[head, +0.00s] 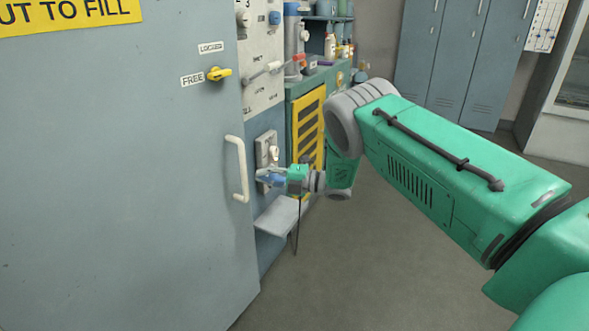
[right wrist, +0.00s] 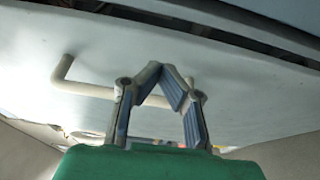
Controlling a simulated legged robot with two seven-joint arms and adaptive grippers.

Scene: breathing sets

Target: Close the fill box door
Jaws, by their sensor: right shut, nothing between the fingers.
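The fill box door (head: 120,170) is a large grey-blue panel filling the left of the head view. It carries a pale bar handle (head: 238,168) near its right edge and a yellow latch knob (head: 218,73) lying level beside the FREE label. My right gripper (head: 262,177) is shut and empty, just right of the handle and apart from it. A dark gap runs along the door's edge there. My left gripper is out of view.
Right of the door are a control panel (head: 262,85), a small grey ledge (head: 277,216) and a green cabinet with a yellow-and-black striped front (head: 308,130). Bottles (head: 330,45) stand behind. Lockers (head: 455,60) line the back. The grey floor (head: 370,260) is clear.

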